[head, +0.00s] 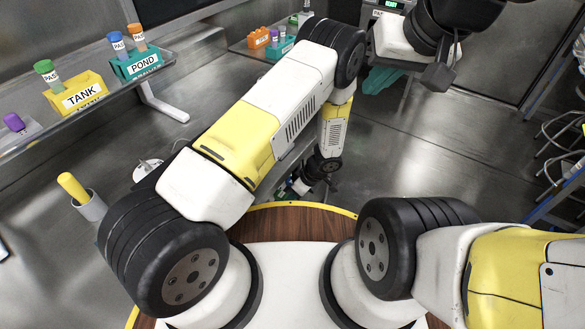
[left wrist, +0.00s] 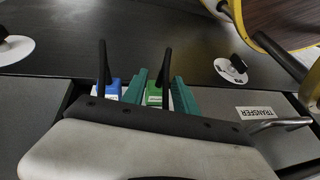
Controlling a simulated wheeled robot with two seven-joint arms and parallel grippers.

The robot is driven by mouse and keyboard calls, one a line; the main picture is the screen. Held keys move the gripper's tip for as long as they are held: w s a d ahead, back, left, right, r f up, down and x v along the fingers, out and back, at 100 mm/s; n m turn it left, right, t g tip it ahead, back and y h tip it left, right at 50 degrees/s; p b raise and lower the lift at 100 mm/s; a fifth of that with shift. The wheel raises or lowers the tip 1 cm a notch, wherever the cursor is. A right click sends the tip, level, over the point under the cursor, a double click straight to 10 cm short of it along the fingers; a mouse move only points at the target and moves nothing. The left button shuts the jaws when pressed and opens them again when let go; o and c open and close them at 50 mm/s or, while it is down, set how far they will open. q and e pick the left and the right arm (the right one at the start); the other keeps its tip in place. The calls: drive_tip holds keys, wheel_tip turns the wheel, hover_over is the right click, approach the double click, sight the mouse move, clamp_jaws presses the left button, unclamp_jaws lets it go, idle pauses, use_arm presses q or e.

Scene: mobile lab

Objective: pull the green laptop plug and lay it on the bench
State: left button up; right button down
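The green plug (left wrist: 153,94) is in the left wrist view, with a dark upright rod in front of it, perhaps its cable. My left gripper (left wrist: 160,90) has its two teal fingers on either side of this plug. Whether they press on it or stand slightly apart, I cannot tell. A blue plug (left wrist: 115,87) is just left of the left finger, with a similar dark rod. The laptop itself is not recognisable. In the head view my left arm hides most of its own gripper. My right gripper (head: 382,80) is at the top, with teal fingers whose gap is unclear.
A dark bench surface (left wrist: 60,45) carries white discs with black pieces at left and right (left wrist: 231,70). In the head view, a shelf holds a yellow TANK rack (head: 75,95) and a teal POND rack (head: 138,67). A cup (head: 92,208) holds a yellow-handled item.

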use_arm(q)
clamp_jaws()
drive_tip(key=shift+s+d, duration=0.3)
